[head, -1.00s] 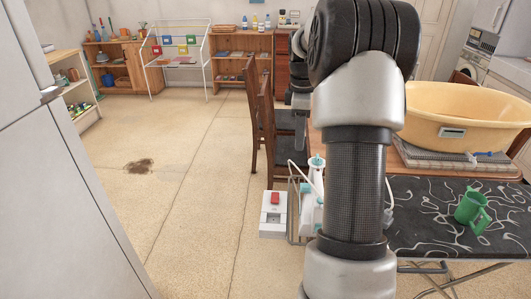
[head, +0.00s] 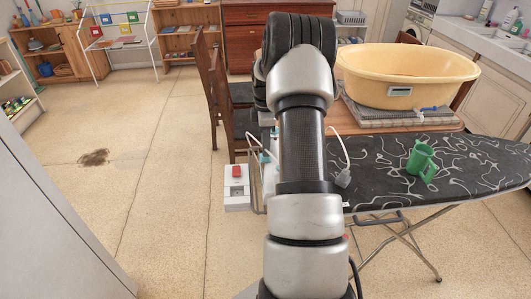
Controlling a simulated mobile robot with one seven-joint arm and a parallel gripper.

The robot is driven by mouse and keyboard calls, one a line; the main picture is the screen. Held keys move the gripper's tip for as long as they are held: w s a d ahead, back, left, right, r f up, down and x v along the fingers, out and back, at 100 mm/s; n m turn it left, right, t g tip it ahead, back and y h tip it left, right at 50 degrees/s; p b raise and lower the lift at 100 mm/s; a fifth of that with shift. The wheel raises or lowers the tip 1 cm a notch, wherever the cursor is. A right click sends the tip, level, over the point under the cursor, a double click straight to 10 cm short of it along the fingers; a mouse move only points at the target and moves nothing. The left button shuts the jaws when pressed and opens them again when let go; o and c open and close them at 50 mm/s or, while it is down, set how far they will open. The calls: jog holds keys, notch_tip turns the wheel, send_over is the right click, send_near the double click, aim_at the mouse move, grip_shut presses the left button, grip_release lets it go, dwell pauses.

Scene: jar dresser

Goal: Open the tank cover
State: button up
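My arm (head: 303,150) rises through the middle of the head view. My gripper is not in view; the arm's upper links hide what lies directly behind them. I cannot make out a part that is clearly a tank cover. A white device with a red top piece (head: 237,171) sits left of my arm, beside the ironing board's end. White and teal parts (head: 267,162) show next to it, partly hidden by my arm. A white cable with a grey plug (head: 343,178) hangs over the board to the right of my arm.
The dark patterned ironing board (head: 470,165) carries a green mug (head: 421,161). Behind it, a yellow tub (head: 405,72) rests on a grey slab on a wooden table. Dark chairs (head: 204,75) stand left of my arm. The tiled floor (head: 165,215) at left is open, with a brown stain (head: 94,157).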

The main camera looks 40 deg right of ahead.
jog(key=shift+f, duration=1.9)
grip_shut()
